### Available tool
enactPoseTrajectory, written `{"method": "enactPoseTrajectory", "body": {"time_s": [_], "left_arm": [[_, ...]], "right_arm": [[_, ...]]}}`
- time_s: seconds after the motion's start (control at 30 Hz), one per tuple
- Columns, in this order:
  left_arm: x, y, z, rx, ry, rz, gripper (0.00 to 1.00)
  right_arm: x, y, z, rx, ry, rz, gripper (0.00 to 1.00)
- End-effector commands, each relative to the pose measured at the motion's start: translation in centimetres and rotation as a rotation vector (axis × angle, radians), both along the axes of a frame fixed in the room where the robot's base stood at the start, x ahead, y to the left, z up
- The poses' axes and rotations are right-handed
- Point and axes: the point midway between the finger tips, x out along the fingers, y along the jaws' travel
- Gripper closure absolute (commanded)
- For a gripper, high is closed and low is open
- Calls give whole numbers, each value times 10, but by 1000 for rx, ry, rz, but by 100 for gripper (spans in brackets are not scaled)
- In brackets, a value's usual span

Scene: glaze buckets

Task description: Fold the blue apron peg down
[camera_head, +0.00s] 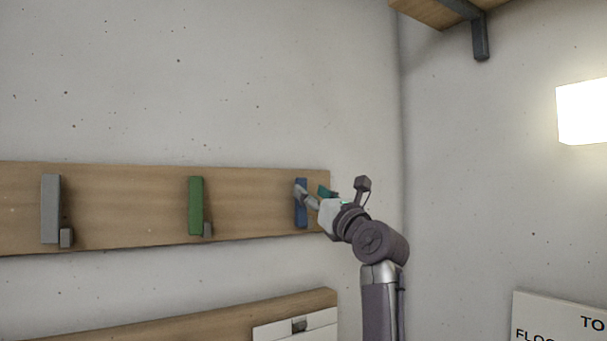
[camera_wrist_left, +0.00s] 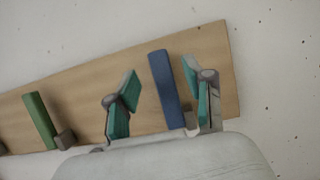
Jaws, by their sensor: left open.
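The blue apron peg (camera_head: 301,216) is upright on the right end of the wooden board. My left gripper (camera_head: 312,192) is at the peg, its body to the right of it, and one finger overlaps the peg's upper part in the head view. In the left wrist view, the blue peg (camera_wrist_left: 166,92) stands between the two teal-padded fingers of my open left gripper (camera_wrist_left: 161,84). There is a visible gap on the left side; the right finger is close to the peg, and I cannot tell if it touches. My right gripper is not in view.
A green peg (camera_head: 195,206) and a grey peg (camera_head: 51,208) stand upright further left on the wooden board (camera_head: 120,208). A lower board (camera_head: 200,326) runs beneath. A wall corner is just right of my arm, with a shelf (camera_head: 435,12) above and a sign (camera_head: 560,318) low right.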

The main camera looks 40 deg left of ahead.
Motion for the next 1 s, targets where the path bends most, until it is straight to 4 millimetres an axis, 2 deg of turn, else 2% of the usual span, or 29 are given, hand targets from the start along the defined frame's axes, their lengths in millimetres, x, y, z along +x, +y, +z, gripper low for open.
{"method": "enactPoseTrajectory", "body": {"time_s": [0.03, 0.23, 0.63, 0.67, 0.93, 1.0], "left_arm": [[2, 9, 9, 2, 2, 2, 48], [9, 31, 16, 1, 2, 1, 48], [11, 38, 16, 0, 0, -1, 48], [11, 38, 16, 0, 0, -1, 51], [11, 37, 16, 0, 0, -1, 96], [11, 37, 16, 0, 0, -1, 100]], "right_arm": [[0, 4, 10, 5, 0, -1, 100], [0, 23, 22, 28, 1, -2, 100], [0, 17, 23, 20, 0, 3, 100], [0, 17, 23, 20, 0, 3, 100], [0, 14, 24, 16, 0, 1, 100], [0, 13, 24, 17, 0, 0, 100]]}}
